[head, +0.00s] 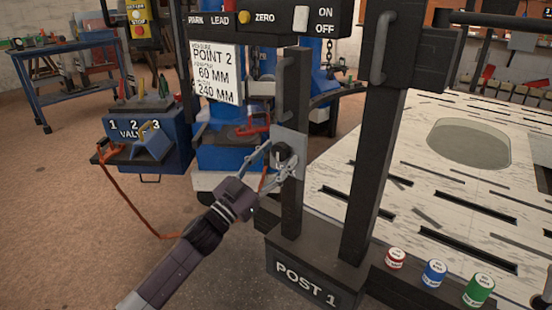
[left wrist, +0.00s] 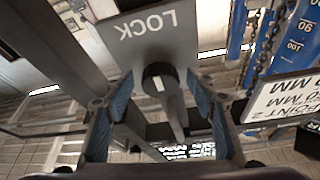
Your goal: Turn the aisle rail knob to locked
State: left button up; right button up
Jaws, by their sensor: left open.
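The rail knob (head: 281,149) is a dark round knob on a grey plate (head: 291,138) fixed to the upright of Post 1. In the left wrist view the knob (left wrist: 158,78) has a short white mark running roughly up and down the picture. The plate (left wrist: 150,38) reads LOCK, upside down, above the knob. My left gripper (head: 279,157) is open, with one finger on each side of the knob. In the left wrist view the blue-padded fingers (left wrist: 160,88) flank it with gaps visible; contact cannot be seen. My right gripper is not in view.
Dark posts rise from the POST 1 base (head: 306,285). A white sign (head: 214,73) hangs behind my gripper. A valve box (head: 148,136) with a red hose stands left. Red, blue and green capped cans (head: 434,274) line the right bench edge. Open floor lies at left.

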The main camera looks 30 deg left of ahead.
pick_arm(q)
jog(key=c, duration=1.1)
